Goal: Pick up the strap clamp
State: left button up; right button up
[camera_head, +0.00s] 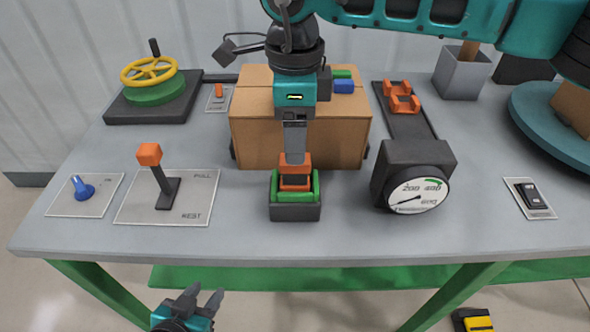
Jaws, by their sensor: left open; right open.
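An orange piece (295,179), which looks like the strap clamp, sits in a green holder (314,187) on a dark block (295,212) near the table's front middle. My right gripper (295,156) points straight down over it, its fingertips at the top of the orange piece. The fingers overlap it in this view, so I cannot tell whether they touch it. Similar orange brackets (402,99) lie on a dark strip at the back right. My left gripper (200,298) is open and empty, low in front of the table's front edge.
A cardboard box (250,142) stands right behind the holder. A round gauge (416,190) is to the right, an orange-topped lever (161,180) to the left. A yellow handwheel (149,71) is at the back left. The grey tabletop (240,235) is clear along its front.

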aim_at(295, 167)
jog(key=shift+s+f+p, duration=0.1)
jog(key=shift+f+p, duration=0.25)
jog(key=shift+f, duration=3.25)
jog(key=shift+c, duration=0.5)
jog(key=shift+r, duration=0.1)
jog(key=c, duration=1)
